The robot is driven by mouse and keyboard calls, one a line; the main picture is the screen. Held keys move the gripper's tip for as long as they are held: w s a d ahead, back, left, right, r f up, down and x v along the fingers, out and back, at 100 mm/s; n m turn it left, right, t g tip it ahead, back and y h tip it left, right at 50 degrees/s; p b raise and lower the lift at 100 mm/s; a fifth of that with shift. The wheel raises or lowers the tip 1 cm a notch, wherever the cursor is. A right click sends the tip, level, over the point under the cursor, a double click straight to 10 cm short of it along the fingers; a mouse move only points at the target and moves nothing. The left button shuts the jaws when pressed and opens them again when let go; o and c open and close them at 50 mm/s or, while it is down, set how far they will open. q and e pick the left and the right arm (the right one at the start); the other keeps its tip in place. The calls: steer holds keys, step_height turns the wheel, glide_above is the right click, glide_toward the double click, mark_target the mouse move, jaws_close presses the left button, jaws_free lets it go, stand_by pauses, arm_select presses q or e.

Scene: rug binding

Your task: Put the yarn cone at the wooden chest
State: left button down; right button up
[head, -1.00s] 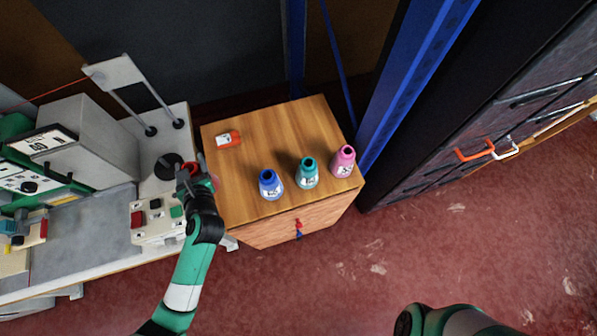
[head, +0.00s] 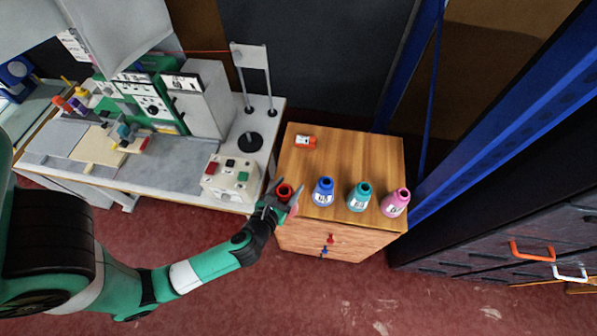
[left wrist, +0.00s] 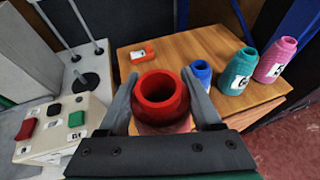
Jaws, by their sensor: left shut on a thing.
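The red yarn cone (head: 285,191) is held upright between the two fingers of my left gripper (head: 284,196). In the left wrist view the cone (left wrist: 160,92) fills the space between the fingers, its open top toward the camera. The wooden chest (head: 340,154) has a light wood top. My left gripper and the cone are at its front left corner. I cannot tell whether the cone touches the chest top. My right gripper is not in view.
A blue cone (head: 323,191), a teal cone (head: 359,196) and a pink cone (head: 396,202) stand along the chest's front edge. A small orange-and-white item (head: 305,142) lies at the back left. A control box (head: 230,178) is on the bench at left. The middle top is clear.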

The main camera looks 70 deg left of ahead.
arm_select(q)
steer(key=w+a+f+b, duration=0.5)
steer(key=a+f, duration=0.4)
steer(key=f, duration=0.2)
steer(key=shift+a+f+b, duration=0.3)
steer(key=shift+a+b, duration=0.1)
